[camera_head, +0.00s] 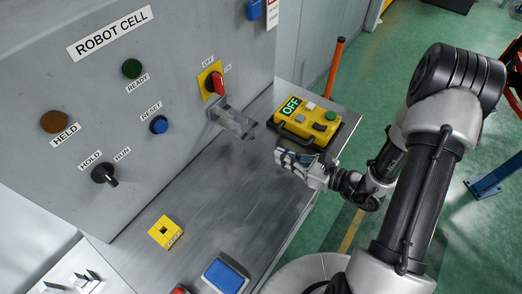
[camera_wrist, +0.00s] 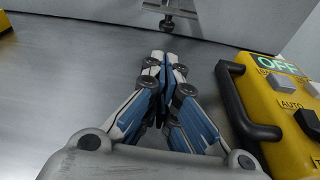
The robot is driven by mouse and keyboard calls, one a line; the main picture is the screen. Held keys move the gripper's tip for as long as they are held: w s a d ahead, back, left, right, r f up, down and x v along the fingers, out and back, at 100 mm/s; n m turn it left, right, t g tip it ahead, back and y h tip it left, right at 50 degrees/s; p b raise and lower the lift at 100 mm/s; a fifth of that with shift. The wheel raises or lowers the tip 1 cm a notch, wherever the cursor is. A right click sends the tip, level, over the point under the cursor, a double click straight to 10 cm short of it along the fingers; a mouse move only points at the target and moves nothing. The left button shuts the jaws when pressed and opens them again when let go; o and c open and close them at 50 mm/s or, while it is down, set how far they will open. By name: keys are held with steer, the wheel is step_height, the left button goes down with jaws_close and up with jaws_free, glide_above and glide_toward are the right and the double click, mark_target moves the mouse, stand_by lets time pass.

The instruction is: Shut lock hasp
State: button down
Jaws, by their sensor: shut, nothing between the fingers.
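A grey metal bracket (camera_head: 235,121), which looks like the lock hasp, juts from the panel below and right of the red switch (camera_head: 217,84). It also shows at the top of the wrist view (camera_wrist: 170,12), cut by the frame edge, with a dark fitting hanging at its middle. I cannot tell how far it stands open. My gripper (camera_head: 281,156) is shut and empty, above the metal shelf (camera_head: 210,187) and to the lower right of the bracket. In the wrist view the fingertips (camera_wrist: 164,58) meet, pointing toward the panel, apart from the bracket.
A yellow control box (camera_head: 307,124) with a black handle, buttons and an OFF display stands just beside my gripper. A yellow block (camera_head: 165,232) and a blue item (camera_head: 226,276) lie nearer the front. The shelf between them and the bracket is clear.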

steer(key=b+x, duration=0.2)
steer(key=x, duration=0.7)
steer(key=shift+w+a, duration=0.2)
steer(key=shift+a, duration=0.15)
